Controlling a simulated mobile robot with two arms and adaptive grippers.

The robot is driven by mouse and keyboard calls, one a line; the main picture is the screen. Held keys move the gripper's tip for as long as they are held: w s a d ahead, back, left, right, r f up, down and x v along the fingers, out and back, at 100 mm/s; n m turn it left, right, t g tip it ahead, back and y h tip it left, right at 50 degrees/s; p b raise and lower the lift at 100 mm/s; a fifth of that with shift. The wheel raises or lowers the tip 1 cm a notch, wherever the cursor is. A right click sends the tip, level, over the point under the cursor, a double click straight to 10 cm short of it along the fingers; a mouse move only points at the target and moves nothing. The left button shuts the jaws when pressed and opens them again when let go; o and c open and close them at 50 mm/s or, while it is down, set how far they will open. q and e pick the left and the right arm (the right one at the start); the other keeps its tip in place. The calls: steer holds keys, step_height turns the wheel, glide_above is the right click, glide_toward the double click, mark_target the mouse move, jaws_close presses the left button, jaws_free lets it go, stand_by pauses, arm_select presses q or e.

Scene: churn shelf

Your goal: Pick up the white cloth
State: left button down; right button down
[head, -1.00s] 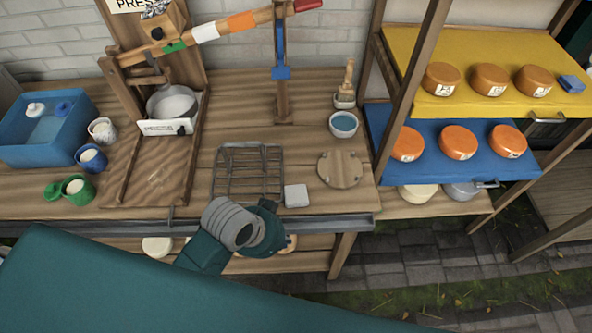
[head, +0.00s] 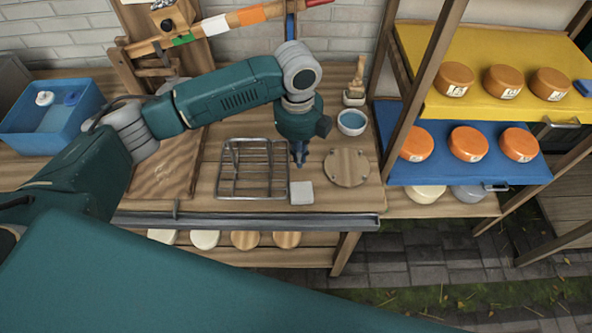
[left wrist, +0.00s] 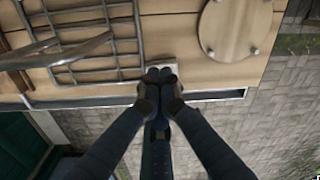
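The white cloth (head: 301,192) is a small flat pale square on the wooden table, near its front edge and right of the wire rack. My left gripper (head: 299,161) points down just behind the cloth in the head view and looks apart from it. In the left wrist view the dark fingertips (left wrist: 160,74) are together with nothing visible between them. They cover much of the cloth there; a pale strip shows beside them. My right gripper is in neither view.
The wire rack (head: 220,178) stands close left of the cloth. A round wooden board (head: 346,168) lies to the right, with a bowl of blue liquid (head: 351,122) behind it. A metal rail (head: 250,219) runs along the table front. Shelves with orange cheeses (head: 468,144) stand at right.

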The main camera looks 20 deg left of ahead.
mark_target(295, 178)
arm_select(q)
steer(key=f+p, duration=0.1)
steer(key=f, duration=0.1)
steer(key=a+f, duration=0.1)
steer(key=f, duration=0.2)
steer(key=f+p, duration=0.1)
steer(key=f, duration=0.1)
steer(key=shift+w+a+f+p, duration=0.15)
steer(key=shift+w+f+p, duration=0.15)
steer(key=shift+w+f, duration=0.1)
steer(key=shift+f, duration=0.5)
